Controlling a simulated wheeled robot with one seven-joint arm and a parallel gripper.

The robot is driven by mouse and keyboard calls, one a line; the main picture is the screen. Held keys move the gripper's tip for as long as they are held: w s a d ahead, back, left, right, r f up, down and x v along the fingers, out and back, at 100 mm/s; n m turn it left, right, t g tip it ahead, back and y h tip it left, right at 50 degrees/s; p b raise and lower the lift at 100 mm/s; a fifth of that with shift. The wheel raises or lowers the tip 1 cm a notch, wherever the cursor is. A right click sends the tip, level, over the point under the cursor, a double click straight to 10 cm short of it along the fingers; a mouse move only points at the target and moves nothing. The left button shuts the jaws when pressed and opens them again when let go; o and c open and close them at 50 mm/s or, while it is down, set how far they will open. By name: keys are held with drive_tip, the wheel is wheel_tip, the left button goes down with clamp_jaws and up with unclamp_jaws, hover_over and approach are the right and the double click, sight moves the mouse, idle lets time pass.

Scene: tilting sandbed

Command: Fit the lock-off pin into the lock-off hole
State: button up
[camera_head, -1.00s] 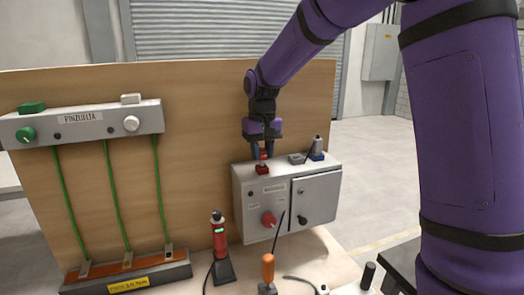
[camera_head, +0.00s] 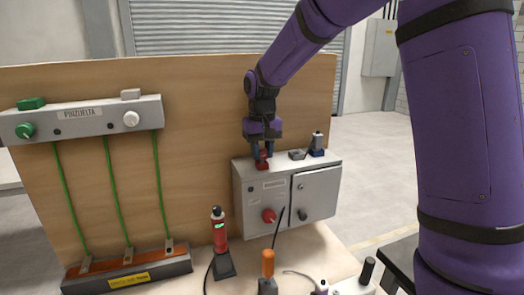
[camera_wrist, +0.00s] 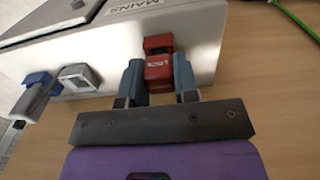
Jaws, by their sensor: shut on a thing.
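A red lock-off pin (camera_wrist: 158,72) with white lettering is between the two blue-grey fingers of my gripper (camera_wrist: 158,88) in the wrist view. In the head view my gripper (camera_head: 262,155) points down at the top left of a grey cabinet (camera_head: 262,208), its fingers around the red pin (camera_head: 263,160). A second red block (camera_wrist: 158,43) shows just beyond the pin; I cannot tell if they are joined. A small dark round spot (camera_head: 250,188) is on the cabinet's front; I cannot tell if it is the lock-off hole.
The cabinet front has a red knob (camera_head: 269,215) and a grey door (camera_head: 315,195). A grey block (camera_head: 297,154) and a grey piece in a blue holder (camera_head: 317,146) stand on its top, right of my gripper. A red tool (camera_head: 219,231) and an orange-handled tool (camera_head: 268,264) stand in front.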

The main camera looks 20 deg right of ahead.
drive_tip(key=shift+f, duration=0.5)
drive_tip(key=o, duration=1.5)
drive_tip(key=shift+r, duration=4.05)
drive_tip(key=s+d+r+t, duration=0.1)
drive_tip(key=s+d+r, duration=0.15)
drive_tip(key=s, duration=0.65)
drive_tip(key=s+d+r+t, duration=0.2)
drive_tip(key=s+r, duration=0.1)
drive_tip(key=s, duration=0.5)
drive_tip(key=s+f, duration=0.1)
drive_tip(key=s, duration=0.4)
drive_tip(key=s+d+f+t, duration=0.1)
drive_tip(key=s, duration=0.4)
drive_tip(key=s+d+f+t, duration=0.1)
drive_tip(key=s, duration=0.4)
drive_tip(key=shift+d+f, duration=0.15)
drive_tip(key=shift+d, duration=0.05)
